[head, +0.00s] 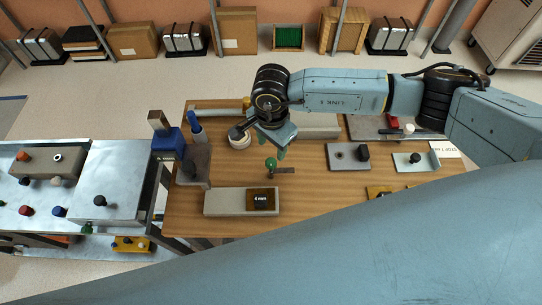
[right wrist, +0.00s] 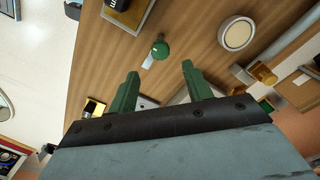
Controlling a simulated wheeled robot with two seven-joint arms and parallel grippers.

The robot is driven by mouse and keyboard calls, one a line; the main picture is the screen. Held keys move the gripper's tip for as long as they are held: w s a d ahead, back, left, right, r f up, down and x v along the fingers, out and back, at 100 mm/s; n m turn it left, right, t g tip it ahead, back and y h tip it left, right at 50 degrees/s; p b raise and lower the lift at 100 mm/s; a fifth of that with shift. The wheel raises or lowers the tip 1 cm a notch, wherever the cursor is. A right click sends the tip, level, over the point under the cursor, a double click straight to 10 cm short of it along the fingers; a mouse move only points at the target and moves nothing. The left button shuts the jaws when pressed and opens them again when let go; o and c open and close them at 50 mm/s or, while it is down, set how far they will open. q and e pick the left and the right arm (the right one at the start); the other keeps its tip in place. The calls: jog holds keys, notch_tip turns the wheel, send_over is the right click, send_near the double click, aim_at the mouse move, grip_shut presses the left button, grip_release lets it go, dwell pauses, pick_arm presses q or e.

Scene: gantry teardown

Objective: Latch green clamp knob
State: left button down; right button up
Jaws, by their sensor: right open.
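My left gripper is not in view.
A white round container (head: 240,138) and a grey bracket (head: 194,167) stand to the left. Grey plates with black knobs (head: 348,158) lie to the right. Bare wood surrounds the knob.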

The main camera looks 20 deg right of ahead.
aim_at(271, 161)
notch_tip(271, 161, down, 8)
jog(key=shift+r, duration=0.15)
jog(key=shift+c, duration=0.4)
jog(key=c, duration=0.9)
